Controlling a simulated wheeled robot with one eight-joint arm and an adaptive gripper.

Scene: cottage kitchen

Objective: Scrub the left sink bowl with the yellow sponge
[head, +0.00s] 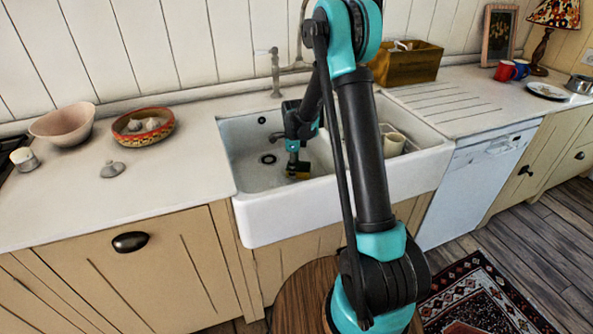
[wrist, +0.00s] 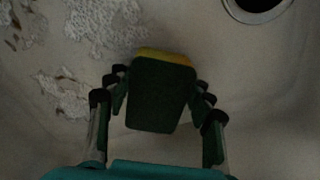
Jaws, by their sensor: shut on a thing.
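The left sink bowl (head: 243,150) is a white basin with a dark drain on its floor. My gripper (head: 297,168) reaches down into this bowl. In the wrist view my gripper (wrist: 160,97) is shut on the yellow sponge (wrist: 165,57), with a finger on each side. The sponge has a dark green face towards the camera and a yellow edge at its far end. It also shows low in the bowl in the head view (head: 299,175). I cannot tell whether it touches the bowl floor. White foam-like patches (wrist: 105,25) and brown specks lie on the floor to the left.
The drain (wrist: 258,6) is at the upper right of the wrist view. A cream cup (head: 393,145) stands in the right bowl. The tap (head: 276,75) rises behind the sink. A pink bowl (head: 64,124) and a patterned bowl (head: 143,124) stand on the left counter.

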